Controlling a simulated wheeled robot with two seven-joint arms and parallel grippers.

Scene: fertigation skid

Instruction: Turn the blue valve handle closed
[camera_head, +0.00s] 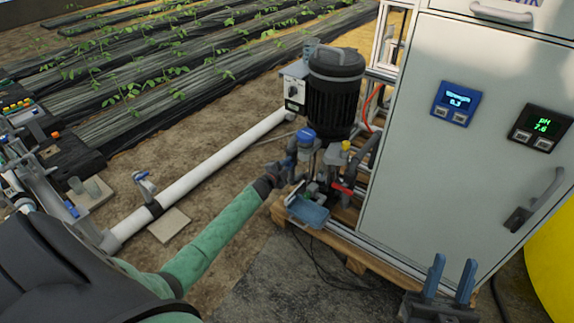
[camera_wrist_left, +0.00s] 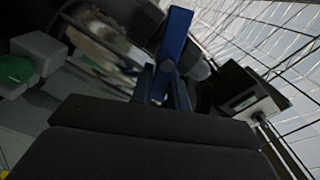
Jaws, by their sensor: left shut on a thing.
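My left arm reaches across to the pipework beside the black pump, and my left gripper (camera_head: 291,160) is shut there on the blue valve handle. The handle is small and mostly hidden by the fingers and dark fittings in the head view, so its angle cannot be told. My right gripper (camera_head: 449,284) is open and empty at the lower right, in front of the cabinet.
The black pump (camera_head: 335,95) stands behind the valves. A red handle (camera_head: 343,188) and a yellow cap (camera_head: 346,146) are close by on the right. The grey cabinet (camera_head: 455,150) fills the right side.

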